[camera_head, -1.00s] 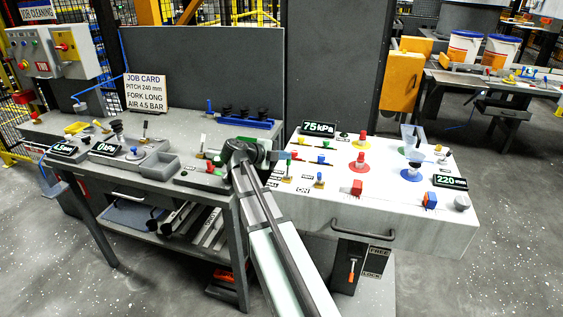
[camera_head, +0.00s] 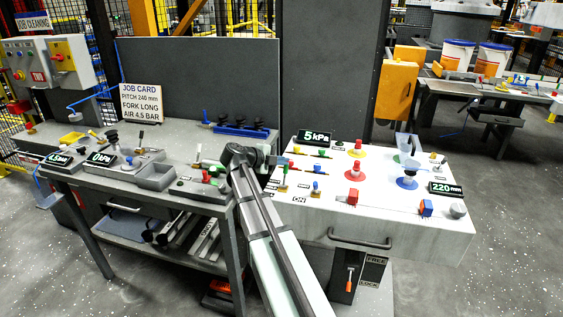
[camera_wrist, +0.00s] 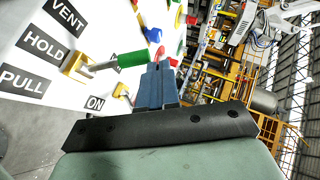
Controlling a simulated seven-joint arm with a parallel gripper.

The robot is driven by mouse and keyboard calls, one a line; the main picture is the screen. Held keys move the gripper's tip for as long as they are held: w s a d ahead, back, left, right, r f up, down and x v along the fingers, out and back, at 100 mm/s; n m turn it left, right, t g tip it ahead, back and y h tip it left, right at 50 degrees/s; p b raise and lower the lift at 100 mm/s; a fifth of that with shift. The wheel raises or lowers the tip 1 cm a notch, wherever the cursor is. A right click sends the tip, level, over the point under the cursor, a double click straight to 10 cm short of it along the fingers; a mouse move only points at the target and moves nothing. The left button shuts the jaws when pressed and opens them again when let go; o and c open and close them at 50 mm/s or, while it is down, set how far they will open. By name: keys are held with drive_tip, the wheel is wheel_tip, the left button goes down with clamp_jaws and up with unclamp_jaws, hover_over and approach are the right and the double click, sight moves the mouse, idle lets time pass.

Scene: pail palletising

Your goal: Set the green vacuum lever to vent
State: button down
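The green vacuum lever has a brass base, a metal rod and a green grip (camera_wrist: 132,60) in the wrist view. Its base lies near the HOLD label (camera_wrist: 45,45), with VENT (camera_wrist: 68,14) and PULL (camera_wrist: 22,80) on either side. The rod points away from the labels, toward my fingers; I cannot tell which setting it marks. My gripper (camera_wrist: 158,68) has its blue-grey fingers together beside the grip's end. Contact is unclear. In the head view my gripper (camera_head: 277,160) is over the white panel's left edge. The vacuum display (camera_head: 314,137) reads 5 kPa.
A smaller yellow-tipped lever (camera_wrist: 122,92) stands by the ON label (camera_wrist: 96,103). Red (camera_head: 354,172) and blue (camera_head: 407,180) knobs crowd the white panel (camera_head: 380,220). The grey bench (camera_head: 190,135) with a job card adjoins on the left.

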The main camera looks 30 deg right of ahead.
drive_tip(key=shift+d, duration=0.1)
drive_tip(key=s+a+r, duration=0.3)
drive_tip(key=a+r, duration=0.5)
drive_tip(key=a, duration=0.2)
drive_tip(key=shift+r, duration=0.2)
